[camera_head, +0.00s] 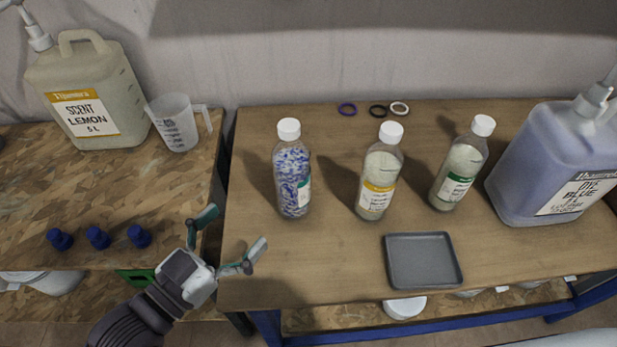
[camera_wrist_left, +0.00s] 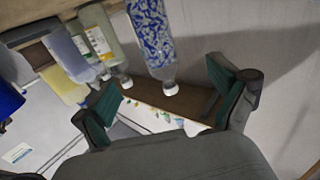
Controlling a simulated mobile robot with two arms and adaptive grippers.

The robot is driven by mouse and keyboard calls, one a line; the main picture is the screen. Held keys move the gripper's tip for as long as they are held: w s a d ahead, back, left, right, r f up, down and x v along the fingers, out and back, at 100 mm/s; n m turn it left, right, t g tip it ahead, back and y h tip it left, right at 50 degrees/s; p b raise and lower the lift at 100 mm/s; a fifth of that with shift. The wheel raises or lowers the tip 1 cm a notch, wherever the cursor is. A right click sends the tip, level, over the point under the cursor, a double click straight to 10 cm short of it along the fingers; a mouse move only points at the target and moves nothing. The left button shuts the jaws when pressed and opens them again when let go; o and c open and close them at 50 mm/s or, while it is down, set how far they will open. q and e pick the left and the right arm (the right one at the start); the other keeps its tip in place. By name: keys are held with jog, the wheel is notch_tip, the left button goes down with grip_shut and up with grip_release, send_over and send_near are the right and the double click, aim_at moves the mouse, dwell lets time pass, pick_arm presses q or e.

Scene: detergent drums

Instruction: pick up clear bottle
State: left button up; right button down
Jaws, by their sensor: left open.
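Three clear bottles with white caps stand upright on the brown table. The left bottle (camera_head: 291,180) holds blue and white speckled contents; it also shows in the wrist view (camera_wrist_left: 150,30), where things appear upside down. The middle bottle (camera_head: 379,175) is pale with a yellow label and shows in the wrist view (camera_wrist_left: 103,42). The right bottle (camera_head: 459,165) is pale with a green label. My left gripper (camera_head: 232,232) is open and empty, at the table's left edge, left of and nearer than the speckled bottle; its fingers (camera_wrist_left: 164,84) are apart and touch no bottle.
A grey tray (camera_head: 423,261) lies at the table's front. A large blue jug (camera_head: 552,165) stands at the right. Three rings (camera_head: 377,111) lie at the back. On the left bench are a lemon jug (camera_head: 85,95), a measuring cup (camera_head: 174,124) and blue caps (camera_head: 98,237).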

aim_at(279, 186)
pick_arm(q)
jog(key=x, duration=0.5)
jog(key=p+x, duration=0.1)
jog(key=x, duration=0.2)
jog(key=shift+w+d+f, duration=0.25)
jog(key=shift+w+d, duration=0.3)
jog(key=x, duration=0.4)
jog(key=shift+w+d+f, duration=0.1)
jog(key=shift+d+f, duration=0.15)
jog(key=shift+d, duration=0.05)
jog(key=shift+w+d, duration=0.1)
jog(key=c, duration=1.5)
jog(key=shift+r, duration=0.1)
jog(key=shift+c, duration=1.1)
pick_arm(e)
jog(key=shift+s+a+r, duration=0.1)
jog(key=shift+s+r, duration=0.15)
jog(key=shift+a, duration=0.1)
